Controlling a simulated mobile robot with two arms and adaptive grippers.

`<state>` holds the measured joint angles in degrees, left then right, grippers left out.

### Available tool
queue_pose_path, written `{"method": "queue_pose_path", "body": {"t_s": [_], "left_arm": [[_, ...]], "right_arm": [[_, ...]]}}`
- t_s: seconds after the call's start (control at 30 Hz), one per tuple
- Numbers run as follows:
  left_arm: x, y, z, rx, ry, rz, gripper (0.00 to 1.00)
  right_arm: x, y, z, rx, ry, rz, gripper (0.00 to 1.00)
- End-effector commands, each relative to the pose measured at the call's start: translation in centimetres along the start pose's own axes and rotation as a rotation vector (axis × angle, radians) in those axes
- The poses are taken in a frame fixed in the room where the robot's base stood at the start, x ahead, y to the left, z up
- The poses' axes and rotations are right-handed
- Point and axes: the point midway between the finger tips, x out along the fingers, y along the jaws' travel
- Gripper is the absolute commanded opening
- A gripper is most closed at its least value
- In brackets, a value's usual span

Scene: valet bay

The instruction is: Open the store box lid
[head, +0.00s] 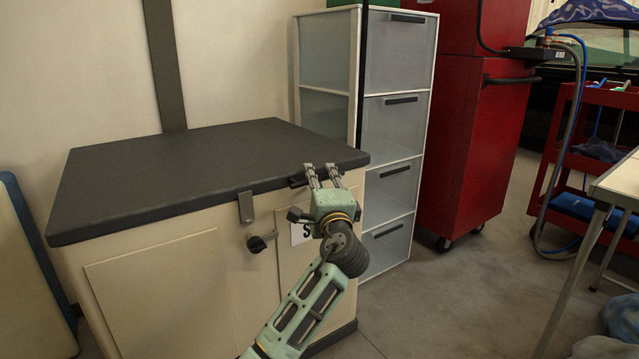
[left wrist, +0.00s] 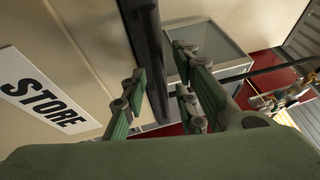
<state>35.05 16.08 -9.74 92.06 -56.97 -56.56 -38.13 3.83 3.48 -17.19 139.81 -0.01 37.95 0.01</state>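The store box (head: 170,280) is a cream cabinet with a dark grey lid (head: 190,165), which lies flat and closed on top. A STORE sign (left wrist: 42,92) shows on its front in the left wrist view. A dark handle (head: 298,183) sits at the lid's front edge, partly hidden by my gripper. My left gripper (head: 323,176) is at this edge, near the front right corner. In the left wrist view, my left gripper (left wrist: 160,80) has its fingers apart, with a dark bar (left wrist: 150,55) running between them. Contact cannot be told. My right gripper is out of view.
A metal hasp (head: 245,208) hangs at the lid's front, above a dark knob-like fitting (head: 261,242). A drawer unit (head: 397,125) stands close to the right of the box. Beyond are a red cabinet (head: 480,140) and a table (head: 622,180). The floor between is clear.

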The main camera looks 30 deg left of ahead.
Motion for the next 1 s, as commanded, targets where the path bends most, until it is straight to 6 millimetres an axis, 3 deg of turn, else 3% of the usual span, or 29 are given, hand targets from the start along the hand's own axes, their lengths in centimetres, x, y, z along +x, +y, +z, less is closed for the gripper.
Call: {"method": "queue_pose_path", "body": {"t_s": [0.13, 0.47, 1.0], "left_arm": [[-0.01, -0.02, 0.0, 0.0, 0.0, 0.0, 0.27], [-0.04, 0.03, -0.01, -0.001, 0.0, 0.001, 0.0], [-0.05, 0.06, -0.03, 0.002, 0.0, 0.003, 0.0]], "right_arm": [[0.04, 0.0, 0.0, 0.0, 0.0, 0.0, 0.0], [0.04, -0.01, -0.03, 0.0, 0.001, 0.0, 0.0], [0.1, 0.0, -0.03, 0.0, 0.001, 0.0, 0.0]]}}
